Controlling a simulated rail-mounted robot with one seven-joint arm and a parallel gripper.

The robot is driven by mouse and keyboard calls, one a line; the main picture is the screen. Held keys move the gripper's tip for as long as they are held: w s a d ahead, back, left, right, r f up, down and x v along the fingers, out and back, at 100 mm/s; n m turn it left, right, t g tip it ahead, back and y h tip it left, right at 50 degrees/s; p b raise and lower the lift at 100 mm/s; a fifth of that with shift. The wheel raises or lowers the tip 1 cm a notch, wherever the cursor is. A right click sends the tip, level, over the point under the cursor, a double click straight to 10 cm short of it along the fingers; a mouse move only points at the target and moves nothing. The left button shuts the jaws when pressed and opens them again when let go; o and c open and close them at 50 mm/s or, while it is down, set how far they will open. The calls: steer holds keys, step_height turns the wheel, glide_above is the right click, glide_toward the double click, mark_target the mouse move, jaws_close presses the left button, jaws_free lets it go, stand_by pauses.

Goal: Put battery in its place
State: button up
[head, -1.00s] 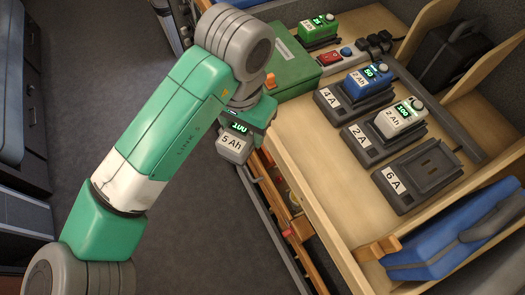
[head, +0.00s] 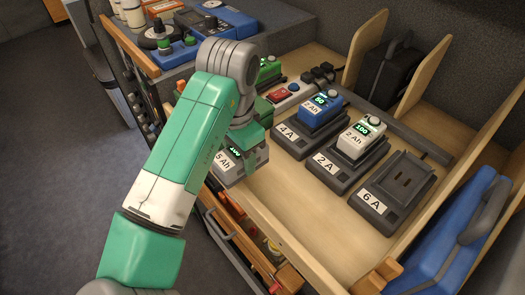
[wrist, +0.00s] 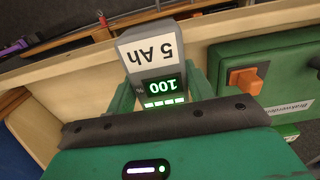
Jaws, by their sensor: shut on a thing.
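My gripper (wrist: 160,95) is shut on a grey battery (wrist: 152,52) marked 5 Ah, whose green display reads 100. In the head view the battery (head: 226,163) hangs below my wrist at the left edge of the wooden bench. The 6 A charger (head: 395,188) at the right is empty, with its slot showing. The 2 A charger (head: 330,174) holds a white 2 Ah battery (head: 361,136) reading 100. The 4 A charger (head: 290,141) holds a blue 2 Ah battery (head: 322,108). A green battery (head: 268,70) is partly hidden behind my arm.
A power strip with a red switch (head: 283,93) lies behind the chargers. A blue case (head: 452,235) stands right of the 6 A charger, and a black case (head: 388,72) at the back. A green box with an orange latch (wrist: 246,80) shows in the wrist view. Bare wood lies before the chargers.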

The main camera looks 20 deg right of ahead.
steer(key=d, duration=0.2)
steer(key=w+d, duration=0.1)
steer(key=d, duration=0.3)
steer(key=shift+w+f+p, duration=0.2)
steer(key=shift+f+p, duration=0.05)
steer(key=shift+p, duration=0.05)
steer(key=shift+f, duration=1.8)
steer(key=shift+f+p, duration=0.1)
steer(key=shift+p, duration=0.2)
steer(key=o, duration=1.3)
step_height(320, 180, up, 12)
steer(key=shift+r+b, duration=0.1)
steer(key=shift+b, duration=0.4)
